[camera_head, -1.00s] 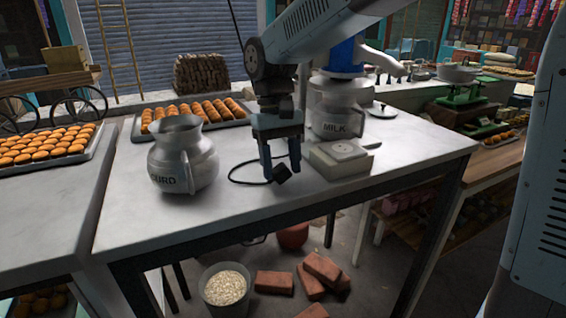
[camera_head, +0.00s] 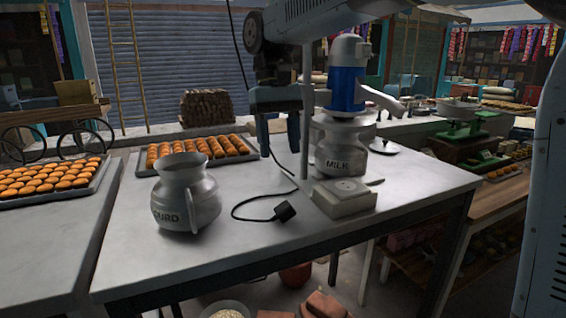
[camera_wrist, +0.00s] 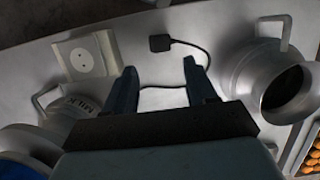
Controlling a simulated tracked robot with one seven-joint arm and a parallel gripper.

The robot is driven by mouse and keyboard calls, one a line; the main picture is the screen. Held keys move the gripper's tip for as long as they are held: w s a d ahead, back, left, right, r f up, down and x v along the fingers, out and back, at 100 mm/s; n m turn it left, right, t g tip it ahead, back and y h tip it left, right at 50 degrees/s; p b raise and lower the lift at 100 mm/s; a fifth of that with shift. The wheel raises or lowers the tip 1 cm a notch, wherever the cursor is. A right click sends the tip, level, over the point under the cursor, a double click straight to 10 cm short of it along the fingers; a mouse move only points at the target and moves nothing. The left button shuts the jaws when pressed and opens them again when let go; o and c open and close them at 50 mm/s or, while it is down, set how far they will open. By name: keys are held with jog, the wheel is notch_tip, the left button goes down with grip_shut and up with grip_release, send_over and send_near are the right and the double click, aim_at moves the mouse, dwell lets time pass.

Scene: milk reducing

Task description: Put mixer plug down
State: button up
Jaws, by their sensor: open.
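The black mixer plug (camera_head: 284,211) lies on the white table top in the head view, its cord curling to the left and up. It also shows in the wrist view (camera_wrist: 159,43), beyond and between my fingertips. My gripper (camera_head: 283,150) is open and empty, raised above the plug and apart from it; its two fingers also show in the wrist view (camera_wrist: 160,66). The blue-topped mixer (camera_head: 346,88) stands on the milk pot (camera_head: 343,148) to the right. A pale socket box (camera_head: 344,198) sits right of the plug; it also shows in the wrist view (camera_wrist: 87,57).
The curd pot (camera_head: 187,199) stands on the table to the left, with its handle toward the plug. A tray of orange buns (camera_head: 198,150) lies at the back. The table's front edge (camera_head: 290,247) has bare surface before it.

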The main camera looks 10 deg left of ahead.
jog(key=shift+w+r, duration=0.1)
jog(key=shift+r, duration=0.35)
jog(key=s+d+m+t+y, duration=0.2)
jog(key=s+d+m+t, duration=0.1)
jog(key=d, duration=1.4)
jog(key=s+d+f+m+t, duration=0.1)
jog(key=s+d+f+t, duration=0.1)
jog(key=s+d+f, duration=0.2)
jog(key=s+d+f+m+t, duration=0.2)
jog(key=s+d, duration=0.4)
jog(key=d, duration=0.5)
notch_tip(320, 180, down, 3)
jog(key=shift+r+t+h, duration=0.15)
jog(key=shift+t+h, duration=0.15)
jog(key=shift+t, duration=0.2)
